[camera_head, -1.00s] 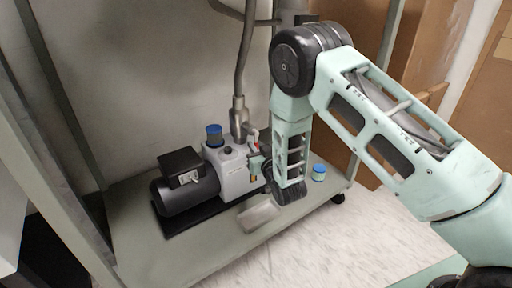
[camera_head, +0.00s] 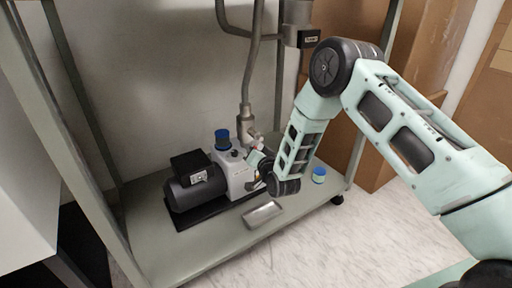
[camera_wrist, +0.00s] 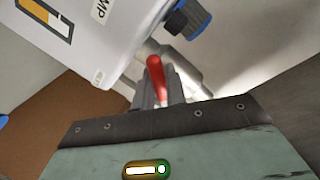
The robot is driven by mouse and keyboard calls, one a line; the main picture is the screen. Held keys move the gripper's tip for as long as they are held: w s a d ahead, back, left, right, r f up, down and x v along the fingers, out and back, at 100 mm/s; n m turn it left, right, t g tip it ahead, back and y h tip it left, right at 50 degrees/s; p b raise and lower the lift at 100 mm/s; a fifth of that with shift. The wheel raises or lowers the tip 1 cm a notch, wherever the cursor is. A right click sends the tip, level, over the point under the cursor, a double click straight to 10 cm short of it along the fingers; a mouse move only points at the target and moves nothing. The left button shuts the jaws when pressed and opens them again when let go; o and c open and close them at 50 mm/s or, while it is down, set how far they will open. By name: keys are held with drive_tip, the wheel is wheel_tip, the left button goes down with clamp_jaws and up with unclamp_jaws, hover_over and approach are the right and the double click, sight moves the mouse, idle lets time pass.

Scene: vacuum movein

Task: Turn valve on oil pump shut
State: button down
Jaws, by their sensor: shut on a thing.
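The oil pump (camera_head: 235,172) has a white body, a dark motor on its left and a blue cap (camera_head: 222,138) on top. It sits on the lower shelf of a metal frame. A metal pipe (camera_head: 247,105) rises from its fitting. In the wrist view the white pump body (camera_wrist: 90,35) is at upper left. The red valve handle (camera_wrist: 157,72) is between the grey fingers of my gripper (camera_wrist: 160,88), which is shut on it. In the head view my gripper (camera_head: 257,163) is at the pump's right side, and the handle is hard to make out there.
A small grey tray (camera_head: 263,215) lies on the shelf (camera_head: 190,255) in front of the pump. A small blue-topped jar (camera_head: 319,175) stands to the right. Frame posts (camera_head: 85,120) rise at the left. Brown boxes (camera_head: 420,60) are at the back right.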

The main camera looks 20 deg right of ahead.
drive_tip(key=r+m+p, duration=0.1)
drive_tip(key=m, duration=0.1)
drive_tip(key=a+m+y+p, duration=0.1)
drive_tip(key=m+p, duration=0.1)
drive_tip(key=shift+s+r+g, duration=0.2)
drive_tip(key=shift+r+g, duration=0.2)
drive_tip(key=m+p, duration=0.1)
drive_tip(key=r+m+p, duration=0.1)
drive_tip(key=m, duration=0.1)
drive_tip(key=r+m+y+p, duration=0.1)
drive_tip(key=shift+s+a+g, duration=0.1)
drive_tip(key=shift+a+g, duration=0.2)
drive_tip(key=shift+a, duration=0.05)
drive_tip(key=shift+m, duration=0.4)
drive_tip(key=c, duration=1.5)
unclamp_jaws()
drive_tip(key=p+v, duration=0.5)
drive_tip(key=v, duration=1.2)
drive_tip(key=shift+s+d, duration=0.2)
